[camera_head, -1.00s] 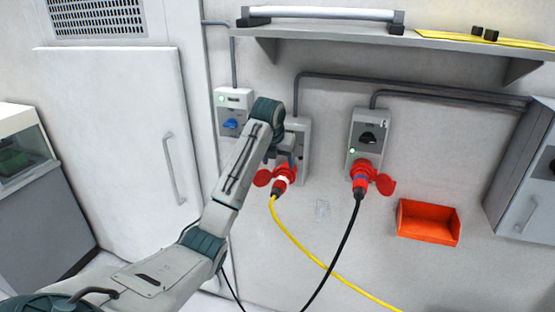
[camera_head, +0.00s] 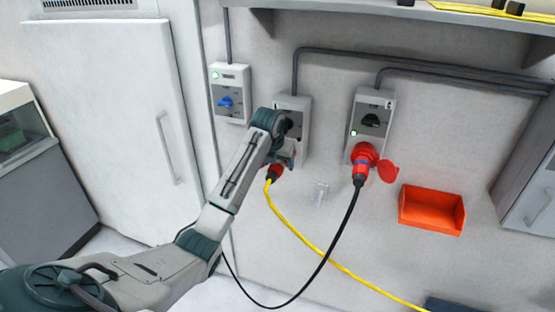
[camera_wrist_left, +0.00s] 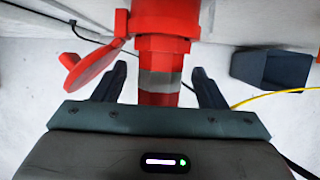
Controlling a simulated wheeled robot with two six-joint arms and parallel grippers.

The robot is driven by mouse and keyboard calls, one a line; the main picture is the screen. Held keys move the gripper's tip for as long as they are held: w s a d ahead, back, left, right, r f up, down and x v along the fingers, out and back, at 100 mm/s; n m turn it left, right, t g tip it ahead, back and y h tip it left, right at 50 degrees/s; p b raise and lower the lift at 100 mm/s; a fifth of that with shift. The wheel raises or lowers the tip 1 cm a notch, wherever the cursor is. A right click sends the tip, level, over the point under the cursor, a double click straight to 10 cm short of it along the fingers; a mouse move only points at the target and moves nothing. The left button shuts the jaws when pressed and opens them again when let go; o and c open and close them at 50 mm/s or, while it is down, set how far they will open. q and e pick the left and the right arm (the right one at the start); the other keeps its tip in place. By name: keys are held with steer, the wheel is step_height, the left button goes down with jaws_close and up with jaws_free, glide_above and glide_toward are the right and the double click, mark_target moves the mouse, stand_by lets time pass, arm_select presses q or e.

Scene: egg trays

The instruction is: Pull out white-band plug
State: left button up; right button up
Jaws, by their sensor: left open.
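The white-band plug (camera_wrist_left: 160,82) is red with a pale band and sits in a red socket (camera_wrist_left: 165,17) in the left wrist view. In the head view only its lower red end (camera_head: 275,172) and yellow cable (camera_head: 290,227) show; my left arm hides the rest. My left gripper (camera_wrist_left: 159,76) is open, with one finger on each side of the plug; I cannot tell whether either touches it. My right gripper is not in view.
A second red plug with a blue band (camera_head: 360,170) and black cable (camera_head: 342,238) is in the socket to the right. A red flap (camera_wrist_left: 88,68) hangs left of the white-band plug. An orange bin (camera_head: 431,221) is on the wall; a dark bin (camera_wrist_left: 272,72) stands below.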

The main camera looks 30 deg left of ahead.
mark_target(272, 172)
arm_select(q)
steer(key=c, duration=1.3)
steer(key=shift+o, duration=0.2)
steer(key=shift+s+f, duration=0.1)
steer(key=shift+s, duration=0.1)
steer(key=shift+s+d, duration=0.2)
steer(key=shift+s, duration=0.7)
steer(key=shift+s+d, duration=0.1)
steer(key=shift+s, duration=0.1)
steer(key=shift+s+d, duration=0.15)
steer(key=shift+s, duration=0.6)
steer(key=shift+s+d, duration=0.1)
steer(key=shift+s, duration=0.3)
